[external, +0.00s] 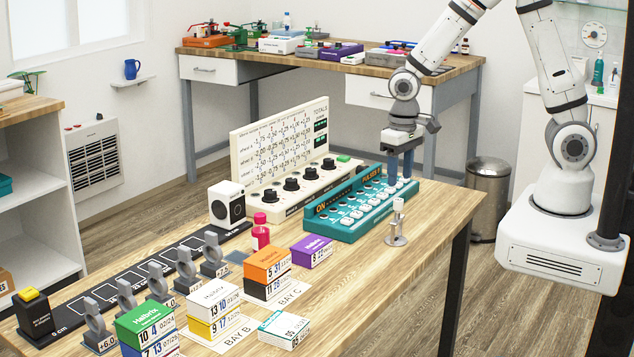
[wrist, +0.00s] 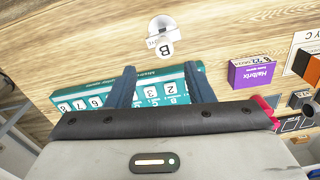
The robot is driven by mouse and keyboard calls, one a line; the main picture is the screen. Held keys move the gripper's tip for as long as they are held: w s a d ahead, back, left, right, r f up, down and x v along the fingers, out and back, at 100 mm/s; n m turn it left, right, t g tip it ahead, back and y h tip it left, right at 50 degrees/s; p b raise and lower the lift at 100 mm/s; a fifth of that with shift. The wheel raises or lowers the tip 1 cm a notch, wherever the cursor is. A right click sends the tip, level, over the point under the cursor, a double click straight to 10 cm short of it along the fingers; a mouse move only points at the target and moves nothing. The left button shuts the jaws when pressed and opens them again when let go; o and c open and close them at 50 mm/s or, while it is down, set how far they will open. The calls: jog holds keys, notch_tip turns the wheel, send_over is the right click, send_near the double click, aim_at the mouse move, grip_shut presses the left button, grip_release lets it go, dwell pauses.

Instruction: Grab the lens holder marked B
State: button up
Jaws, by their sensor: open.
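A small stand with a round metal base (external: 396,240) and a white top stands near the table's right edge, in front of the teal switch box. In the wrist view the stand (wrist: 163,40) shows a plate marked B, just beyond my fingertips. My gripper (external: 400,178) is open and empty, with its two blue fingers pointing down above the right end of the switch box. In the wrist view my gripper (wrist: 160,69) has its fingers apart, with the switch box below and the stand clear of them. The contact with the box cannot be told.
The teal switch box (external: 345,232) lies close under my fingers. A white totals panel with black knobs (external: 291,184) is behind it. A purple box (external: 312,252), an orange box (external: 267,261) and grey ring holders (external: 157,283) stand to the left. The table right of the stand is clear.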

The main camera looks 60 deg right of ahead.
aim_at(399, 199)
jog(key=shift+w+a+f, duration=0.1)
jog(key=shift+a+f, duration=0.35)
jog(key=shift+f, duration=0.15)
jog(key=shift+s+d+f+p, duration=0.15)
jog(key=shift+f+p, duration=0.2)
jog(key=shift+f, duration=1.55)
jog(key=shift+s+a+f+p, duration=0.1)
jog(key=shift+f+p, duration=0.2)
jog(key=shift+f, duration=1.6)
jog(key=shift+c, duration=0.3)
grip_shut()
